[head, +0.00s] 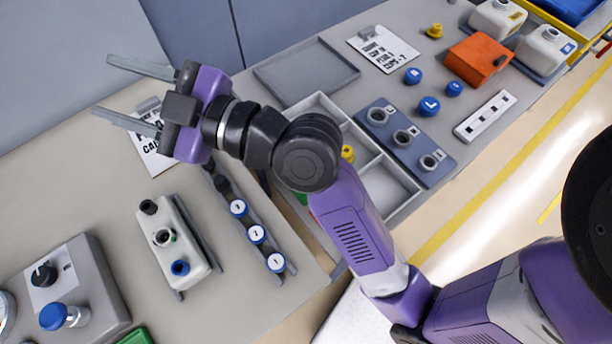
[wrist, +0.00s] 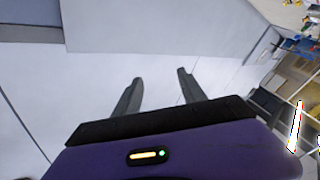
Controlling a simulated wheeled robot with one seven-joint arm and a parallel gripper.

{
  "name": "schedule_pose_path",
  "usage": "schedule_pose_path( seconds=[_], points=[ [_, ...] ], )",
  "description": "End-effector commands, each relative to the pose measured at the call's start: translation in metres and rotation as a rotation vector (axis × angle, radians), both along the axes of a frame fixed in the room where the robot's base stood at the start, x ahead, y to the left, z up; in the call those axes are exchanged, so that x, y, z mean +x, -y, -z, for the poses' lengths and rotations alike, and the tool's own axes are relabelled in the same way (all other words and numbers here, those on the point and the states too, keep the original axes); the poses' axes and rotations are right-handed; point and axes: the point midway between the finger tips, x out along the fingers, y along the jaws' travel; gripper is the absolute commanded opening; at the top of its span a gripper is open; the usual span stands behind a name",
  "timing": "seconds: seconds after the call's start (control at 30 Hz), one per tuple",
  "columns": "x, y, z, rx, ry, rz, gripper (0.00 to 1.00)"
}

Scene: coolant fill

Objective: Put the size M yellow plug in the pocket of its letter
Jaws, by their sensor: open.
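A yellow plug (head: 435,31) stands on the bench at the back right in the head view, near a printed card. Another yellow piece (head: 347,153) shows in the divided tray (head: 398,207), partly hidden by my arm. I cannot read a size letter on either. A blue-grey block (head: 392,150) with three ringed round pockets and small letters lies right of the tray; the letters are too small to read surely. My gripper (head: 101,86) is open and empty, high over the left part of the bench, far from these. Its fingers (wrist: 160,76) also show apart in the wrist view.
Several blue lettered caps (head: 429,106), an orange box (head: 478,58) and white jugs (head: 545,48) are at the right. A grey tray (head: 306,70) is empty. A white unit (head: 172,243), numbered blue caps (head: 257,234) and a control box (head: 70,290) are at the left.

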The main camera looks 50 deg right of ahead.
Motion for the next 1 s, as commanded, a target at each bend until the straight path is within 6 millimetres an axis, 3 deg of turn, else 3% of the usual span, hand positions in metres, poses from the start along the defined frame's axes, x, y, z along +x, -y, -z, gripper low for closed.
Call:
schedule_pose_path(
  seconds=[0.27, 0.4, 0.53, 0.67, 0.8, 1.0],
  points=[
    [-0.062, 0.017, 0.091, 0.371, -0.202, 0.205, 0.49],
    [-0.112, 0.029, 0.137, 0.467, -0.291, 0.3, 0.49],
    [-0.166, 0.042, 0.171, 0.508, -0.358, 0.368, 0.49],
    [-0.222, 0.058, 0.192, 0.508, -0.409, 0.407, 0.49],
    [-0.274, 0.075, 0.199, 0.477, -0.445, 0.408, 0.49],
    [-0.314, 0.09, 0.197, 0.441, -0.47, 0.377, 0.49]
  ],
)
